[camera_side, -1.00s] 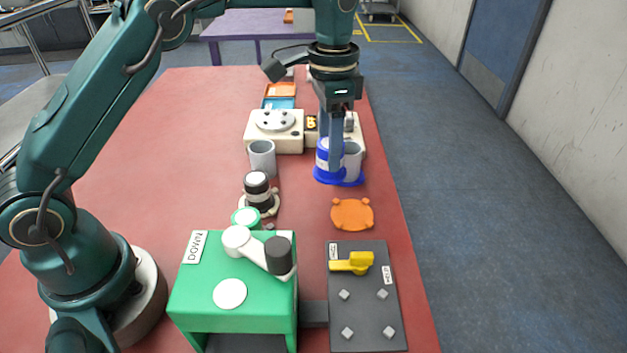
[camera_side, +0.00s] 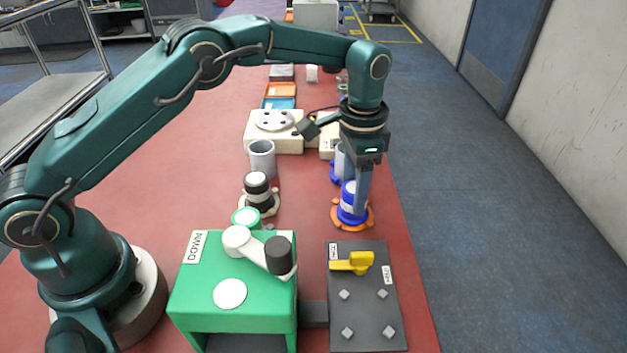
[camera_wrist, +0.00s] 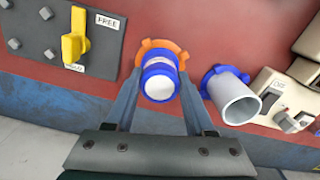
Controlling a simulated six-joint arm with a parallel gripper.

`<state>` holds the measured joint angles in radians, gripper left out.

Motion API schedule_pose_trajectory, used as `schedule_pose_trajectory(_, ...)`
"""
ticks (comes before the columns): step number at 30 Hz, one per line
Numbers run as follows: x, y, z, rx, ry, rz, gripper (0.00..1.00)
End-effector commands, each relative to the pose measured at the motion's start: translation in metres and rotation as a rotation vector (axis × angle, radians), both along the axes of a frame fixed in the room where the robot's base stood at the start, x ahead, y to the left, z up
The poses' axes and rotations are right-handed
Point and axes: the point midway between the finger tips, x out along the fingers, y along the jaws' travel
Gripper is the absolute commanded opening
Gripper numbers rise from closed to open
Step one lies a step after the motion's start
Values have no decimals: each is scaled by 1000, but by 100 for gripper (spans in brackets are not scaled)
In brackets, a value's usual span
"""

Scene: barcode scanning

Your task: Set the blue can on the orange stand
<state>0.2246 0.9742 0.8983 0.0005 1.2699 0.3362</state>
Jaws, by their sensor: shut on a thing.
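The blue can (camera_side: 349,199), with a white label band and a pale top, stands upright over the orange stand (camera_side: 366,219). In the wrist view the can (camera_wrist: 158,84) sits between the two fingers, with the orange stand (camera_wrist: 176,50) showing around its far side. My gripper (camera_side: 360,208) points straight down and is shut on the can. Whether the can's base touches the stand or is slightly above it cannot be told.
A blue stand (camera_wrist: 208,77) with a grey cup (camera_wrist: 238,101) is just behind. A dark panel with a yellow lever (camera_side: 354,263) lies in front. A green box (camera_side: 232,290), a black-and-white can (camera_side: 257,189) and another grey cup (camera_side: 262,157) are to the left.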

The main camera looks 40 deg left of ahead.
Motion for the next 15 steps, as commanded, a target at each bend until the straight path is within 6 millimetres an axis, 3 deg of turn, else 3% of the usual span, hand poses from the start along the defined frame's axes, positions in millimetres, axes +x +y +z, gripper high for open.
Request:
schedule_pose_trajectory(3,0,0,-3,0,0,0,0)
schedule_pose_trajectory(4,0,0,-3,-1,-1,0,58)
schedule_pose_trajectory(6,0,0,-3,-1,-1,0,84)
schedule_pose_trajectory(15,0,0,-2,-1,-1,0,84)
